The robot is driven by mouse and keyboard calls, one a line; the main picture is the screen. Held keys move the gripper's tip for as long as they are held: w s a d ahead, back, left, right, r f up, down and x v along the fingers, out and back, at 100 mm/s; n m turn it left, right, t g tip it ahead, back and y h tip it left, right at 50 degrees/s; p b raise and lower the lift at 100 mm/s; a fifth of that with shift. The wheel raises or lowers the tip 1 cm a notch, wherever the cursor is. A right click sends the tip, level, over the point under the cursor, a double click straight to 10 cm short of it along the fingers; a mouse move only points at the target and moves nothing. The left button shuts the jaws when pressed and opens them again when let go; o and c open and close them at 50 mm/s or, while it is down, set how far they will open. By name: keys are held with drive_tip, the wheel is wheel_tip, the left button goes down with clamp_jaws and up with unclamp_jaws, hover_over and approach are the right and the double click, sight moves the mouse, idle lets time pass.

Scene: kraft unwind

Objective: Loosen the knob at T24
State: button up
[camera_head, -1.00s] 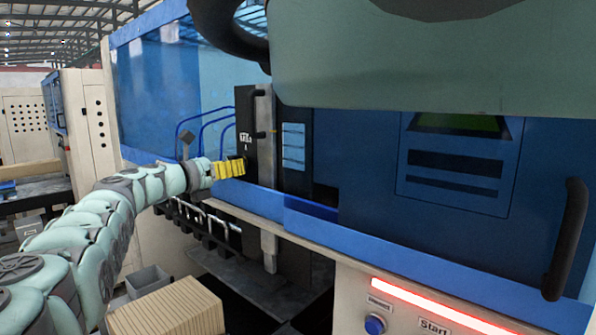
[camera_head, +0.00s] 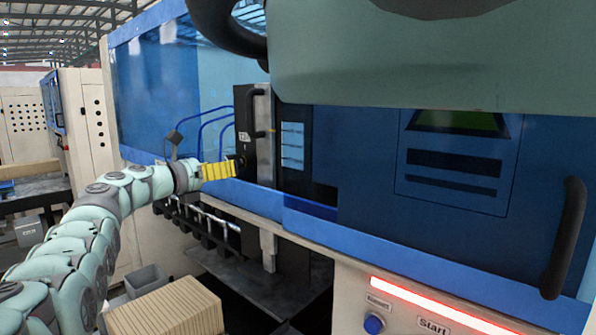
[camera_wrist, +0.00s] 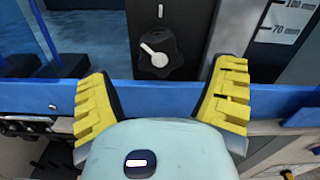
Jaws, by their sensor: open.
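The knob (camera_wrist: 158,53) is black and lobed with a white pointer bar, on a dark upright panel (camera_wrist: 185,20). The bar slants toward the upper left, and a short white tick mark sits on the panel above the knob. My gripper (camera_wrist: 162,78) has its two yellow fingers spread wide, one to each side below the knob, with nothing between them. In the head view my gripper (camera_head: 219,171) is just left of the dark panel (camera_head: 242,110). A small white label (camera_head: 243,135) on the panel is too small to read fully; the knob there is mostly lost in shadow.
A blue rail (camera_wrist: 150,95) crosses below the knob. A vertical handle (camera_head: 257,112) stands right of the panel, and a white scale (camera_wrist: 288,20) lies further right. A cardboard stack (camera_head: 165,308) is below.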

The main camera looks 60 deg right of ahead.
drive_tip(key=w+a, duration=0.1)
drive_tip(key=a, duration=0.8)
drive_tip(key=shift+a, duration=0.4)
